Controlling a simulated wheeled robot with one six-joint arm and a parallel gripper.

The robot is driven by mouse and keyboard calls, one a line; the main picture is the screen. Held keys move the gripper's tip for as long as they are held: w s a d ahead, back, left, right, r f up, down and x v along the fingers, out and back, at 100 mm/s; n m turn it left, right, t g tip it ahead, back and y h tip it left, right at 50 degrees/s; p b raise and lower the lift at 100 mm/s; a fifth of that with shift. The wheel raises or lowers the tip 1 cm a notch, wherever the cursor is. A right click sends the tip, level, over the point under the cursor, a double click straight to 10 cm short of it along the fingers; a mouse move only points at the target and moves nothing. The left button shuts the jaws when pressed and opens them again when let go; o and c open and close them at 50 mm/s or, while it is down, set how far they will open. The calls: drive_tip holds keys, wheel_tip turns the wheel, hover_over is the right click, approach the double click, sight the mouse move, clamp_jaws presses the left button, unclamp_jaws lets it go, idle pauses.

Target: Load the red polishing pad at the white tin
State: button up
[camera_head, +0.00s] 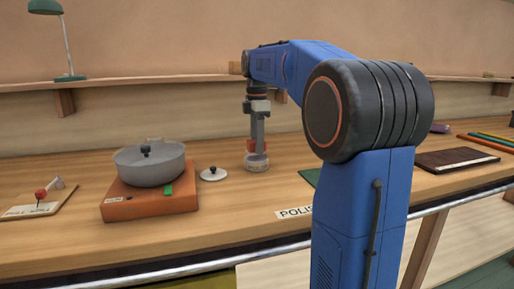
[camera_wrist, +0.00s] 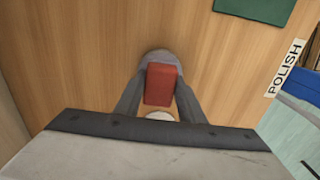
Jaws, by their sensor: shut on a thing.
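My gripper (camera_head: 258,148) points straight down over the wooden bench, shut on the red polishing pad (camera_head: 250,144). The pad is a small red block; in the wrist view the pad (camera_wrist: 161,84) sits between my two grey fingers. A short pale round tin (camera_head: 257,163) stands on the bench directly below my gripper. In the wrist view a grey rounded shape (camera_wrist: 158,55), perhaps this tin, shows past the pad. I cannot tell whether pad and tin touch, and the tin's inside is hidden.
A white lid with a black knob (camera_head: 213,174) lies just left of the tin. A grey lidded pot (camera_head: 150,164) stands on an orange base (camera_head: 130,206) further left. The POLISH label (camera_head: 294,212) is at the front edge. A dark board (camera_head: 457,159) lies at right.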

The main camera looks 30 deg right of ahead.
drive_tip(key=shift+r, duration=2.5)
